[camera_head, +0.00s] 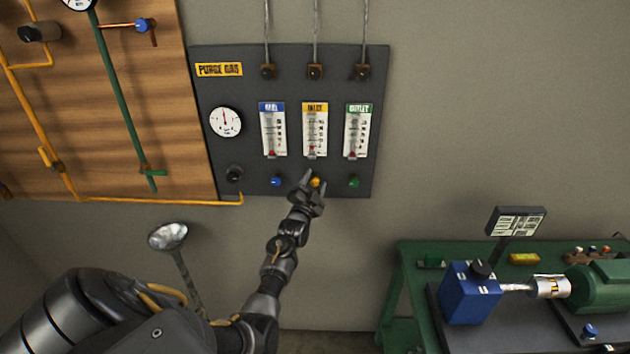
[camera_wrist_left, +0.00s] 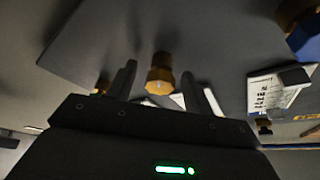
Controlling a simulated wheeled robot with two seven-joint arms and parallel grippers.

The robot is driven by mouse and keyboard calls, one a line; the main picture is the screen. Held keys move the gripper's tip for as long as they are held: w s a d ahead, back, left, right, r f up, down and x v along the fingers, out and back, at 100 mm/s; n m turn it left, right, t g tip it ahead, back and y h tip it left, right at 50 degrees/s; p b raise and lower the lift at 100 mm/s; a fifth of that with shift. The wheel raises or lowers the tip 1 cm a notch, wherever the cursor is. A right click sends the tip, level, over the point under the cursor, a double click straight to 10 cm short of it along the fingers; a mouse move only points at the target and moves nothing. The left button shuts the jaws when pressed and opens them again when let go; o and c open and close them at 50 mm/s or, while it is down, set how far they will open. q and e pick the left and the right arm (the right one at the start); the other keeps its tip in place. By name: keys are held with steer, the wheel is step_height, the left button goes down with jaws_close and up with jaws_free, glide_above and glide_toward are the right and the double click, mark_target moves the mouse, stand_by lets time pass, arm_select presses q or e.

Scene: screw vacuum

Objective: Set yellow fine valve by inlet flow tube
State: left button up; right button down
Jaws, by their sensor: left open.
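The yellow fine valve (camera_head: 316,182) is a small knob low on the dark purge gas panel (camera_head: 377,110), below the yellow-labelled inlet flow tube (camera_head: 315,130). The tube has a white scale with a small red mark near its bottom. My left gripper (camera_head: 313,186) is open right at the yellow valve. In the left wrist view the yellow valve (camera_wrist_left: 159,76) shows between the two spread fingers of my left gripper (camera_wrist_left: 160,72), with visible gaps on both sides. Whether the fingertips reach around it in depth is hard to tell. My right gripper is out of view.
A blue valve (camera_head: 277,181) and a green valve (camera_head: 354,182) flank the yellow one closely. A round gauge (camera_head: 225,121) and a black knob (camera_head: 234,174) are at the panel's left. A green bench (camera_head: 400,290) with a blue pump (camera_head: 468,292) stands lower right.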

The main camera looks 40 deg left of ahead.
arm_select(q)
steer(key=shift+w, duration=0.1)
steer(key=shift+c, duration=0.4)
steer(key=c, duration=0.9)
steer(key=shift+f+n+y+b, duration=0.25)
steer(key=shift+n+y+b, duration=0.15)
steer(key=shift+n+b, duration=0.85)
steer(key=n+y+b, duration=0.1)
steer(key=n, duration=0.1)
steer(key=n+y+b, duration=0.1)
steer(key=n+b, duration=0.1)
steer(key=n, duration=0.1)
steer(key=shift+g+y, duration=0.3)
steer(key=n+y+b, duration=0.1)
steer(key=n, duration=0.1)
steer(key=n+g+y+b, duration=0.1)
steer(key=n+b, duration=0.1)
steer(key=n, duration=0.1)
steer(key=shift+d, duration=0.1)
steer(key=shift+r+n+g+y+b, duration=0.1)
steer(key=shift+n+g+y+b, duration=0.35)
steer(key=shift+n, duration=0.6)
steer(key=shift+r+n+g+y+b, duration=0.1)
steer(key=shift+n+g+y+b, duration=0.35)
steer(key=shift+n, duration=0.55)
steer(key=o, duration=1)
